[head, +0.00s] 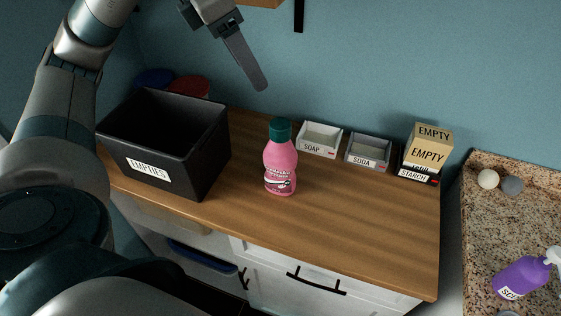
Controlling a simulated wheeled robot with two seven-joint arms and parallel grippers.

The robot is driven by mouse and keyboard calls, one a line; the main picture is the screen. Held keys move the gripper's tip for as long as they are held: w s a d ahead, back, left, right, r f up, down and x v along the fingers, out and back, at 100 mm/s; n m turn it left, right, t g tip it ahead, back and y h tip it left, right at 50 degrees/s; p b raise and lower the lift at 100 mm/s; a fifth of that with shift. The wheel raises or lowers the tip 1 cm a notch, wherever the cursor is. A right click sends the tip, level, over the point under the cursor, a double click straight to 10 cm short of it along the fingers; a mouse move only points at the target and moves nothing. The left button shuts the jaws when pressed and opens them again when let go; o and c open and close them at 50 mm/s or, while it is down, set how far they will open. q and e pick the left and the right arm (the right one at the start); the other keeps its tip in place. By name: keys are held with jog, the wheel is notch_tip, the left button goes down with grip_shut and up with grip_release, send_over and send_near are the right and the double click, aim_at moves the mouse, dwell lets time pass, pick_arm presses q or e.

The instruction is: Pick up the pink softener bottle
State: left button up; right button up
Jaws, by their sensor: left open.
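The pink softener bottle (281,165) with a dark green cap stands upright on the wooden counter (330,220), near its middle. My left gripper (262,88) is at the top of the head view, above and behind the bottle and apart from it. One long grey finger shows clearly, pointing down; nothing is seen held. The jaws are open. My left arm comes in from the left. My right gripper is not in view.
A black bin labelled EMPTIES (205,150) stands left of the bottle. Trays labelled SOAP (312,149) and SODA (361,161), and EMPTY boxes (428,153), line the back right. A purple spray bottle (522,278) stands on the granite counter. The front right wood is clear.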

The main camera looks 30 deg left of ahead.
pick_arm(q)
jog(key=f, duration=0.2)
jog(key=p, duration=0.4)
send_over(280, 124)
jog(key=s+a, duration=0.1)
jog(key=a, duration=0.1)
jog(key=f, duration=0.8)
jog(key=shift+s+d+f, duration=0.1)
jog(key=shift+d+f, duration=0.15)
jog(key=shift+f, duration=0.45)
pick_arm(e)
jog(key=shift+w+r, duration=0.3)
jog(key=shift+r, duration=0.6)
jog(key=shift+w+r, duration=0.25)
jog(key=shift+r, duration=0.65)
pick_arm(q)
jog(key=shift+d, duration=0.1)
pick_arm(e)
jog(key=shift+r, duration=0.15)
pick_arm(q)
jog(key=shift+p+x, duration=0.85)
jog(key=shift+x, duration=0.1)
jog(key=shift+d+f+p, duration=0.3)
jog(key=shift+f+p, duration=0.25)
jog(key=shift+f, duration=0.35)
jog(key=shift+x, duration=0.75)
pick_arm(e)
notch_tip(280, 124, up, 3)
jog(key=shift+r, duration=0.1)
